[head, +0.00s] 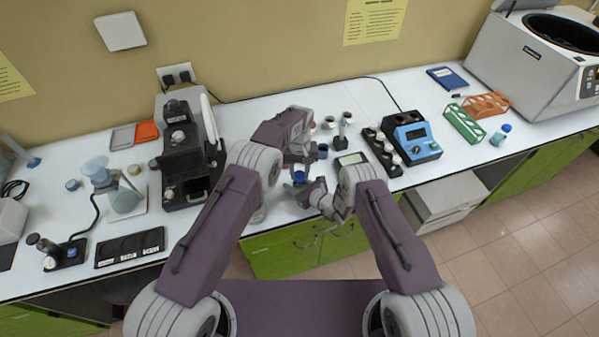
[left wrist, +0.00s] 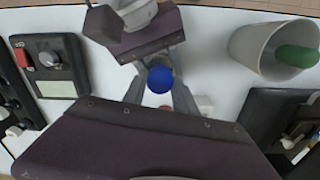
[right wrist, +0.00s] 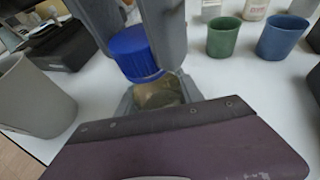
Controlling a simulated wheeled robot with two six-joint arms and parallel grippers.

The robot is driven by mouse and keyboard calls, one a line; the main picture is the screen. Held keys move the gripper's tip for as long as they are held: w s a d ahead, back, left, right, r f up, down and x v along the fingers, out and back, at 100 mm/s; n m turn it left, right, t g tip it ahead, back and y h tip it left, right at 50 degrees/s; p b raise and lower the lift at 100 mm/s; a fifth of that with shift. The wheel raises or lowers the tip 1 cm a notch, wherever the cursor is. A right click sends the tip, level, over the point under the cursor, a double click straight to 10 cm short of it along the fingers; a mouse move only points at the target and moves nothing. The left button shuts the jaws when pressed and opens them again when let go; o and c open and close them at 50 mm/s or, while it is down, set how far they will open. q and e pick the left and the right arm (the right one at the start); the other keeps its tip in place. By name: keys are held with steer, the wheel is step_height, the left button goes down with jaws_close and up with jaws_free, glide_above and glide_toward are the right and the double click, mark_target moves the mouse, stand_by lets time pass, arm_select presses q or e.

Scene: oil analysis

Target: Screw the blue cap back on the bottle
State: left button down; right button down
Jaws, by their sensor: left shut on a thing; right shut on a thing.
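The blue cap (head: 299,176) is between the two grippers near the front edge of the bench. It also shows in the left wrist view (left wrist: 160,79) and the right wrist view (right wrist: 135,52). The bottle (right wrist: 157,92) has yellowish contents and is directly below the cap in the right wrist view. My left gripper (head: 300,168) comes from above and is shut on the cap, with a finger on either side. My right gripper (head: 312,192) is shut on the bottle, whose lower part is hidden. I cannot tell how well the threads are engaged.
A green cup (right wrist: 223,37) and a blue cup (right wrist: 282,37) stand close behind. A grey beaker (right wrist: 35,95) stands nearby. A blue instrument (head: 411,138) is to the right, and a black microscope-like device (head: 185,155) to the left. Small racks (head: 465,124) stand farther right.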

arm_select(q)
steer(key=m, duration=0.9)
steer(key=shift+m, duration=0.3)
steer(key=c, duration=1)
jaws_free()
steer(key=shift+r, duration=2.25)
steer(key=shift+c, duration=0.4)
